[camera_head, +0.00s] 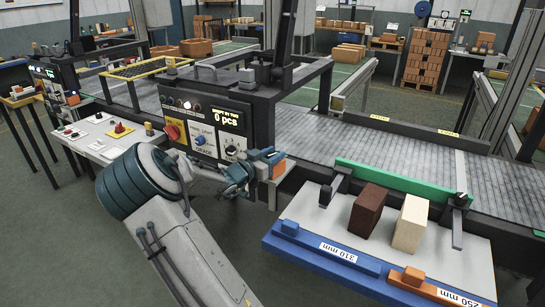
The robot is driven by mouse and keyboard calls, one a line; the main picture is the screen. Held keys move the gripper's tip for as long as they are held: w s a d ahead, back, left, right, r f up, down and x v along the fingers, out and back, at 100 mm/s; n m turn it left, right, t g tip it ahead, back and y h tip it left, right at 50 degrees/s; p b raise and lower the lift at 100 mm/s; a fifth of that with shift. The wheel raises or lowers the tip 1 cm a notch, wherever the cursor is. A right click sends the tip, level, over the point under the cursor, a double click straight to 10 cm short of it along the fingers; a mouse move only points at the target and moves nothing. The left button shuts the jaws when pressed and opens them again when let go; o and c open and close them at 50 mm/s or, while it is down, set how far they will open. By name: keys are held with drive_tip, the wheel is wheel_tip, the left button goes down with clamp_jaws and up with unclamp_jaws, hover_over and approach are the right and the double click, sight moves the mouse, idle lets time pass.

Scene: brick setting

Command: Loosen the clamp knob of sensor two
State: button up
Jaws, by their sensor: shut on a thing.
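My gripper (266,160) is at the front edge of the conveyor, just right of the control box. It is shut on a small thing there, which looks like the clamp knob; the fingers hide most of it. A small orange-faced part (279,170), perhaps sensor two, sits right beside the fingertips. My gripper and wrist cover much of its mount, so I cannot tell how tight the clamp is.
The control box (230,118) shows "0 pcs" and has a red knob (172,132). A white shelf (326,222) holds a dark brown brick (367,211) and a cream brick (410,223). A green rail (400,180) edges the grey conveyor (400,150). Blue (318,257) and orange (412,276) gauges lie in front.

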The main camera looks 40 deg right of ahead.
drive_tip(key=n+t+y+b, duration=0.1)
drive_tip(key=t+b, duration=0.1)
drive_tip(key=b, duration=0.1)
drive_tip(key=f+n+t+y+b, duration=0.1)
drive_tip(key=n+t+b, duration=0.1)
drive_tip(key=t+b, duration=0.1)
drive_tip(key=shift+n+b, duration=0.3)
drive_tip(key=shift+b, duration=0.05)
drive_tip(key=n+t+y+b, duration=0.2)
drive_tip(key=n+t+b, duration=0.1)
drive_tip(key=b, duration=0.4)
drive_tip(key=shift+r+t+y, duration=0.1)
drive_tip(key=shift+t+y, duration=0.3)
drive_tip(key=shift+t, duration=0.3)
drive_tip(key=n+t+y+b, duration=0.2)
drive_tip(key=y+b, duration=0.1)
drive_tip(key=b, duration=0.1)
drive_tip(key=shift+r+n+b, duration=0.15)
drive_tip(key=shift+n+b, duration=0.25)
drive_tip(key=shift+r+n+t+y, duration=0.2)
drive_tip(key=shift+n+t+y, duration=0.7)
drive_tip(key=shift+y, duration=0.4)
drive_tip(key=shift+n+t+y+p, duration=0.4)
drive_tip(key=shift+n+y, duration=0.2)
drive_tip(key=shift+y, duration=0.3)
drive_tip(key=shift+a+n+y+p, duration=0.1)
drive_tip(key=shift+n+y+p, duration=0.45)
drive_tip(key=shift+y, duration=0.35)
